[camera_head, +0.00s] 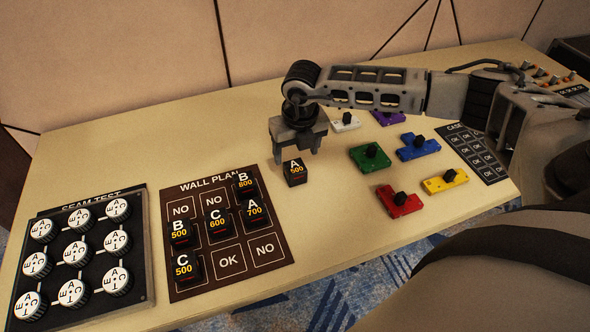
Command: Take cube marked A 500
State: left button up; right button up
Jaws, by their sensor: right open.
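The black cube marked A 500 (295,173) stands on the bare table, right of the brown wall plan board. My right gripper (309,157) points down just behind and above the cube. Its fingers look open and empty, and I cannot tell whether they touch the cube. The right arm comes in from the right, over the back of the table. My left gripper is not in view.
The wall plan board (230,262) holds several black cubes. The seam test board (147,290) with white knobs lies at the left. Red (399,202), yellow (446,182), green (370,158) and blue (417,148) knobbed pieces lie to the right. Table front is clear.

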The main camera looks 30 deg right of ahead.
aim_at(295, 166)
jog(key=f, duration=0.5)
jog(key=w+f+p, duration=0.1)
jog(key=f, duration=0.1)
jog(key=shift+d+f, duration=0.15)
jog(key=shift+d, duration=0.05)
jog(key=c, duration=1.1)
